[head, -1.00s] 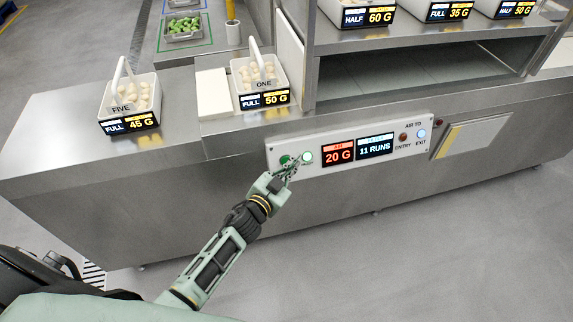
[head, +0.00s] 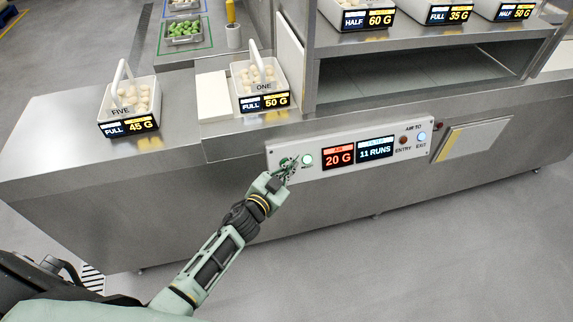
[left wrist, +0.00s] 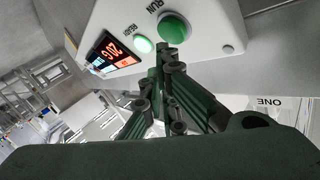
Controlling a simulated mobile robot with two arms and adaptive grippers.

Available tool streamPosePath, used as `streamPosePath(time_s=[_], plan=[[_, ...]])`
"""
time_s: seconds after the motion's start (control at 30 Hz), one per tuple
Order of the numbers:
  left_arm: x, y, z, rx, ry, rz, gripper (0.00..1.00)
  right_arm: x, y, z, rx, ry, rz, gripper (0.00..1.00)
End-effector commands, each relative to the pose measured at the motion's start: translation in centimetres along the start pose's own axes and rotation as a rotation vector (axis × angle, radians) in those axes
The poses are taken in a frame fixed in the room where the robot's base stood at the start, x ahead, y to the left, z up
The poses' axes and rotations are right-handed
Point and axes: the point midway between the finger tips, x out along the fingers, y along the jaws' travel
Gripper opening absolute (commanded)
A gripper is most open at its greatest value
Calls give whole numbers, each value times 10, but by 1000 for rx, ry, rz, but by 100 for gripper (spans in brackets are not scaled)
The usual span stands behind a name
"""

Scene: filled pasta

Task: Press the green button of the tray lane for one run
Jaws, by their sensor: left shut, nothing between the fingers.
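The round green button (left wrist: 174,28), marked RUN, sits on the white control panel (head: 312,174) on the counter's front. In the head view my fingers mostly hide it. A small lit pale-green lamp (head: 307,160), marked READY in the left wrist view (left wrist: 144,44), is beside it. My left gripper (head: 290,164) is shut and empty, its tips close in front of the panel by the button. In the left wrist view the fingertips (left wrist: 161,46) appear just below the button; I cannot tell whether they touch. My right gripper is not in view.
The panel displays read 20 G (head: 338,157) and 11 RUNS (head: 375,149). The EXIT lamp (head: 422,137) is lit. Baskets FIVE (head: 122,114) and ONE (head: 263,87) stand on the counter above. A shelf with more labels is at upper right. The floor before the counter is clear.

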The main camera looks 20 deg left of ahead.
Motion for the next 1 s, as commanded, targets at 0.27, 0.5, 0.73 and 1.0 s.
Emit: streamPosePath(time_s=[0.27,0.5,0.73,1.0], plan=[[0,0,0,0,0,0,0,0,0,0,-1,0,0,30],[0,0,0,0,0,0,0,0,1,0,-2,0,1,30],[2,-1,2,1,0,0,0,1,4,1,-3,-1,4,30],[6,-4,4,0,0,0,0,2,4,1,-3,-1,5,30]])
